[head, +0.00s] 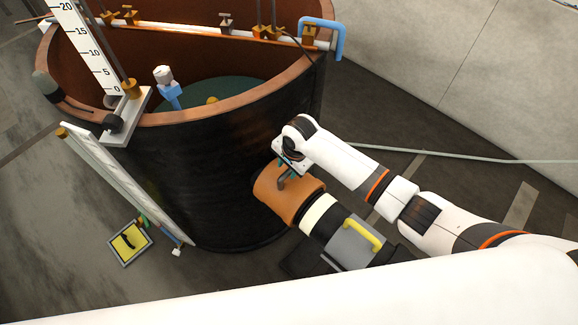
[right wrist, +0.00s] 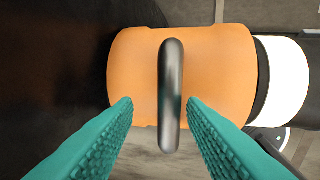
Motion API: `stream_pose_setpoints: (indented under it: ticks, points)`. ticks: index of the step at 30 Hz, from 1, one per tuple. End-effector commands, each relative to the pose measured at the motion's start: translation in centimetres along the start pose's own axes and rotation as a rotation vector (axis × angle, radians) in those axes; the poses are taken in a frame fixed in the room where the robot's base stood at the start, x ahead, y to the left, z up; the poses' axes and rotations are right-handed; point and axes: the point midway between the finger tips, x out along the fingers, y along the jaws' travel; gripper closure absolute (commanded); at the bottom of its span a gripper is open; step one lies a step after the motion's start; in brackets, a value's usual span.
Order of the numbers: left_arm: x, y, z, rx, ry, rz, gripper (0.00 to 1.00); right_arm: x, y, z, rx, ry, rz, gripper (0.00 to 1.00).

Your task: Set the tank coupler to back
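The orange coupler (head: 277,183) sits low on the side of the dark round tank (head: 190,170), on a stub pipe. A dark bar handle (right wrist: 171,95) stands across the coupler, upright in the right wrist view. My right gripper (head: 284,172) is over the coupler. In the right wrist view its teal fingers (right wrist: 160,104) are open, one on each side of the handle, with a visible gap on both sides. The coupler also shows behind them (right wrist: 215,75). No mark for the coupler's positions can be read. My left gripper is not in view.
A cream ring (head: 317,212) and a grey section with a yellow handle (head: 363,233) continue the pipe right of the coupler. A white panel (head: 130,187) leans by the tank's left. A yellow pad (head: 130,242) lies on the floor. A pale hose (head: 470,157) runs right.

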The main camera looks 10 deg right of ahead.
Motion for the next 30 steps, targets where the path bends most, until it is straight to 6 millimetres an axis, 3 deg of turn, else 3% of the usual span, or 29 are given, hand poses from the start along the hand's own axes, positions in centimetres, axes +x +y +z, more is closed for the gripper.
stream_pose_setpoints:
  ticks: [8,21,30]
  points:
    - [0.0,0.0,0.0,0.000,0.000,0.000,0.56,-1.1,0.0,0.0,0.000,0.001,0.000,0.62]
    - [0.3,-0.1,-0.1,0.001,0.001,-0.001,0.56,-9.7,0.2,0.0,-0.001,0.000,0.002,0.62]
    - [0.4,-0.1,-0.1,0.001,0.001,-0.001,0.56,-11.9,0.1,0.0,0.000,0.001,-0.002,0.62]
